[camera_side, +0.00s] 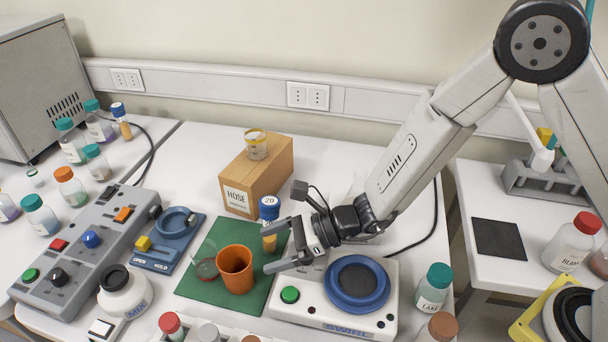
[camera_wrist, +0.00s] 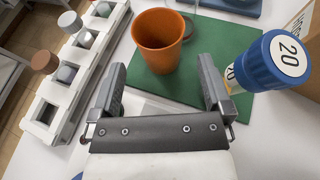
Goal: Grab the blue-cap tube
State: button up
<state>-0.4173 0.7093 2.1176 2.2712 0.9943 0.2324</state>
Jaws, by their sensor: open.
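A tube with a blue cap (camera_side: 269,203) marked 20 and amber contents stands by the back right corner of the green mat (camera_side: 225,298). In the wrist view its blue cap (camera_wrist: 282,62) is large at the right, outside the right finger; that finger partly hides its lower body. My gripper (camera_side: 284,249) is open, its fingers pointing left, close to the tube in the side view. In the wrist view nothing is between the fingertips (camera_wrist: 162,72). Another blue-capped tube (camera_side: 121,122) stands at the far left.
An orange cup (camera_side: 235,270) stands on the mat, ahead of the fingers. A cardboard box (camera_side: 262,180) is behind the tube. A white device with a blue ring (camera_side: 330,312) lies below my gripper. A white rack (camera_wrist: 75,70) of vials is at the wrist view's left.

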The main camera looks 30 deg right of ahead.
jog(key=shift+s+d+f, duration=0.1)
jog(key=shift+s+f, duration=0.25)
jog(key=shift+f, duration=0.05)
notch_tip(320, 180, up, 18)
jog(key=f, duration=0.1)
jog(key=r+m+g, duration=0.1)
send_over(277, 200)
jog(key=s+d, duration=0.1)
jog(key=d, duration=0.2)
jog(key=shift+g, duration=0.3)
jog(key=shift+s+d+f, duration=0.1)
jog(key=shift+d+f, duration=0.05)
jog(key=shift+f, duration=1.15)
jog(key=shift+d+f, duration=0.15)
jog(key=shift+f, duration=1.1)
jog(key=shift+w+a+f, duration=0.1)
jog(key=shift+a+f, duration=0.1)
jog(key=shift+f, duration=1.2)
jog(key=shift+w+a+f, duration=0.1)
jog(key=shift+a+f, duration=0.05)
jog(key=shift+f, duration=1.25)
jog(key=shift+a+f, duration=0.2)
jog(key=shift+f, duration=1.2)
jog(key=shift+a, duration=0.1)
